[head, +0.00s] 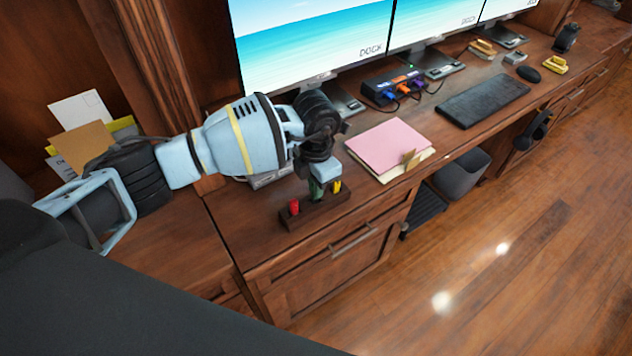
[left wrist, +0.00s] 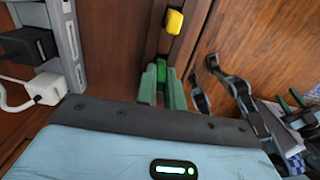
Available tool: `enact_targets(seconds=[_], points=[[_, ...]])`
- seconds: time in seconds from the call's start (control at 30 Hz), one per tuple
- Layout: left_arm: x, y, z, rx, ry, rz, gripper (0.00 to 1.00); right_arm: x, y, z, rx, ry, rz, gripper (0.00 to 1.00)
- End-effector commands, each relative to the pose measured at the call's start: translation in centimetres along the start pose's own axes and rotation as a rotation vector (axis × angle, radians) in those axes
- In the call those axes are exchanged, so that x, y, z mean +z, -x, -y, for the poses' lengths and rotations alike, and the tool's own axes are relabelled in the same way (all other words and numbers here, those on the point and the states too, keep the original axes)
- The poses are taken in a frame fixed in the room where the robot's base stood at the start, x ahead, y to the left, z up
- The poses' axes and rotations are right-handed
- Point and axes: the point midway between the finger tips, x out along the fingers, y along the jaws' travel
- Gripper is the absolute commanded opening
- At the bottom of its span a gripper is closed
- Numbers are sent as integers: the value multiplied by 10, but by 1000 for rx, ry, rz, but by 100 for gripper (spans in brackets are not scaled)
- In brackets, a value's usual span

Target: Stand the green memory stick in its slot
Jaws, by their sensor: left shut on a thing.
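A small dark wooden holder (head: 312,212) stands on the desk near its front edge. A red stick (head: 294,207) stands at its left end and a yellow stick (head: 337,187) at its right; the yellow one also shows in the left wrist view (left wrist: 174,22). My left gripper (head: 316,190) points down over the middle of the holder, between those two. In the left wrist view its green fingers (left wrist: 161,90) are shut on the bright green memory stick (left wrist: 162,72). I cannot tell whether the stick's lower end is in the slot. My right gripper is not in view.
Right of the holder lie a pink folder (head: 388,147) and papers. Monitors (head: 310,40) stand behind, with a hub (head: 395,82) and cables in front. A keyboard (head: 483,100) lies farther right.

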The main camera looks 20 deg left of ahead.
Motion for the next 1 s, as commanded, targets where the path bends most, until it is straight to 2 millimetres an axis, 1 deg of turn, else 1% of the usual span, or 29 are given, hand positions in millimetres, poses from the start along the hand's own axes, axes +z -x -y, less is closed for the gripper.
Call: enact_targets(seconds=[0.3, 0.67, 0.7, 0.83, 0.87, 1.0], points=[[0, -8, 0, -1, 0, -1, 0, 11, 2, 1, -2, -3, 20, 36], [0, -15, 0, -1, 0, -1, 0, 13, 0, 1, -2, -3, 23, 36], [0, -14, 0, 0, 0, 0, 15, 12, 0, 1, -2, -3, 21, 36], [0, -14, 0, 0, 0, 0, 32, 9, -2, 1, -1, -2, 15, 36], [0, -14, 0, 0, 0, 0, 35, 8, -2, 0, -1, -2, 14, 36], [0, -14, 0, 0, 0, 0, 35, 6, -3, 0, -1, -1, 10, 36]])
